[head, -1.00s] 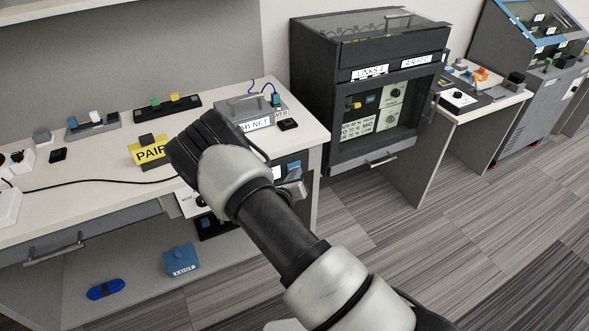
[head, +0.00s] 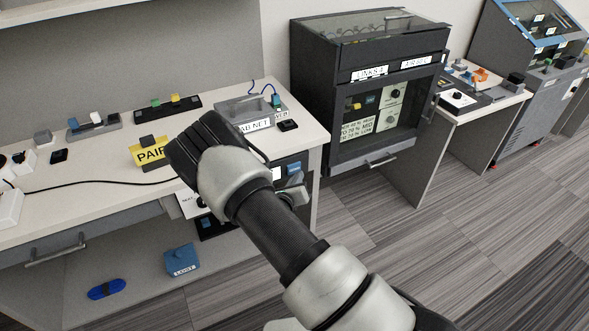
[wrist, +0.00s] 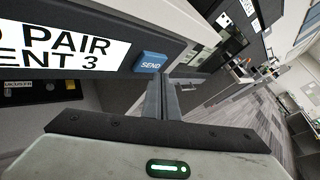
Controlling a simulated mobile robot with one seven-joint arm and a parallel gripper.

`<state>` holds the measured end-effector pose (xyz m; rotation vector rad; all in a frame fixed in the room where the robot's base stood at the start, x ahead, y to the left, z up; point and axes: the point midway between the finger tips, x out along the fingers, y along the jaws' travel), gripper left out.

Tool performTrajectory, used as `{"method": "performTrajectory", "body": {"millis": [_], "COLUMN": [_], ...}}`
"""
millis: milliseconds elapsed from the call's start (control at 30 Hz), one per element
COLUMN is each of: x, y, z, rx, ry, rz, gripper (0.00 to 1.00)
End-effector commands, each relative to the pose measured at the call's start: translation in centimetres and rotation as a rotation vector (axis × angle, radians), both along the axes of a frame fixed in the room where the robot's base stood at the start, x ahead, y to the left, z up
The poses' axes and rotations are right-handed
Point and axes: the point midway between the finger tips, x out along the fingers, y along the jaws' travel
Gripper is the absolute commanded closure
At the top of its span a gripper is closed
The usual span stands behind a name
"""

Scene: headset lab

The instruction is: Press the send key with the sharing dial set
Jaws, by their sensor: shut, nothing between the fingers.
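The blue send key (wrist: 150,62), marked SEND, sits on a dark panel in the wrist view, right of a white display (wrist: 65,45) whose cut-off text includes "PAIR" and "ENT 3". My gripper (wrist: 166,84) is shut and empty. Its fingertips show just below and right of the key; I cannot tell whether they touch it.
The bench top (head: 90,182) holds a yellow PAIR sign (head: 150,154), a grey LAB NET box (head: 247,112) and a black cable. A blue box (head: 181,260) and blue oval item (head: 106,289) lie on the shelf below. A dark cabinet (head: 330,70) stands right; the floor there is clear.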

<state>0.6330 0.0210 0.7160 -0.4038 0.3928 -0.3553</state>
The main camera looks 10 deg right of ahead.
Motion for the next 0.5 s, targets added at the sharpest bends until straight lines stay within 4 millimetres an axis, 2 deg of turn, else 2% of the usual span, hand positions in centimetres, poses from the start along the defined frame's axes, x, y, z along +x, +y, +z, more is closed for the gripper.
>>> {"method": "performTrajectory", "body": {"millis": [167,500], "x": [-0.2,-3.3], "y": [-0.1,-1.1], "z": [0.0,0.1], "rx": [0.000,-0.001], "ry": [0.001,0.003], "rz": [0.000,-0.002], "gripper": [1.00,1.00]}}
